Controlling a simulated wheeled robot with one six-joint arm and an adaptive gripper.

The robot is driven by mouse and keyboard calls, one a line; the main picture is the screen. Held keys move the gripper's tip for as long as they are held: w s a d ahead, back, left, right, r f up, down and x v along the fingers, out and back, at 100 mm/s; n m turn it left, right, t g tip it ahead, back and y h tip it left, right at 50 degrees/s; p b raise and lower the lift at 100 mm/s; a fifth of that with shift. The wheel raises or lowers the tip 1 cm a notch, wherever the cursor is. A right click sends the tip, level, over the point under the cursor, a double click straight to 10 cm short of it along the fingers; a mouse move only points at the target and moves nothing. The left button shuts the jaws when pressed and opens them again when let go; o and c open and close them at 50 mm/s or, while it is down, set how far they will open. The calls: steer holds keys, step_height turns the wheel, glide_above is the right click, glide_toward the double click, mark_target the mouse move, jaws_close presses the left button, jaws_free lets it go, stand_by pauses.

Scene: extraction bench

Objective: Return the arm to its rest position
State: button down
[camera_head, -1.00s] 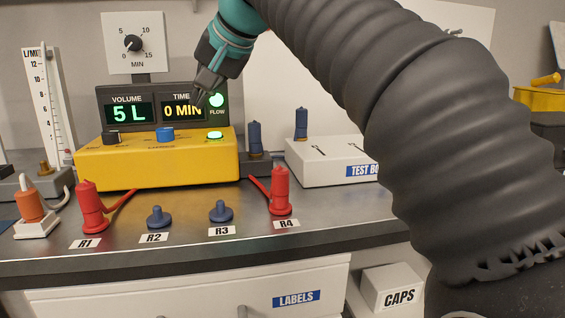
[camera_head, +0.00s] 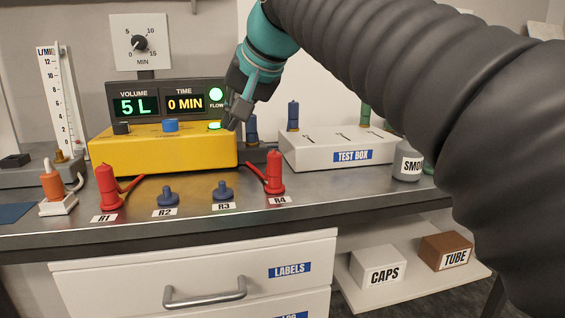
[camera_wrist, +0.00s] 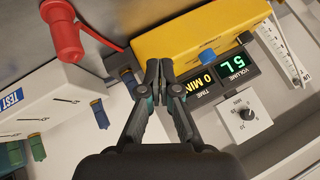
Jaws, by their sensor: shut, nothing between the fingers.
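My gripper (camera_head: 231,124) is shut and empty. In the head view it hangs in front of the right end of the yellow pump unit (camera_head: 165,155), close to the lit green button (camera_head: 215,126); I cannot tell whether it touches anything. The wrist view shows the closed fingertips (camera_wrist: 159,66) beside the yellow unit (camera_wrist: 185,38). My arm comes in from the upper right. The display (camera_head: 165,103) reads 5 L and 0 MIN, and the green FLOW light (camera_head: 216,95) is lit.
Red plugs stand at R1 (camera_head: 108,187) and R4 (camera_head: 274,172), with blue caps at R2 (camera_head: 168,197) and R3 (camera_head: 223,191). The white test box (camera_head: 335,152) and a grey SMOKE bottle (camera_head: 407,163) are to the right. A flow gauge (camera_head: 58,100) stands at left.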

steer(key=s+d+f+h, duration=0.1)
steer(key=s+d+f, duration=0.1)
steer(key=d+f, duration=0.2)
steer(key=s+d+f+h, duration=0.1)
steer(key=s+d+f, duration=0.2)
steer(key=d+f, duration=0.2)
steer(key=s+d+f+h, duration=0.1)
steer(key=s+d+f, duration=0.1)
steer(key=d+f, duration=0.2)
steer(key=shift+s+d+f+m, duration=0.15)
steer(key=shift+d+f, duration=0.05)
steer(key=shift+d, duration=0.2)
steer(key=shift+s+d+f+m, duration=0.1)
steer(key=shift+d+f+m, duration=0.05)
steer(key=shift+d, duration=0.2)
steer(key=s+d+f+h, duration=0.1)
steer(key=s+d+f, duration=0.4)
steer(key=f, duration=0.4)
steer(key=s+d+f+h, duration=0.1)
steer(key=s+d+f, duration=0.3)
steer(key=s+f, duration=0.4)
step_height(320, 180, down, 2)
steer(key=shift+d+f+g+h, duration=0.1)
steer(key=shift+d+g+h, duration=0.2)
steer(key=shift+d+g, duration=0.1)
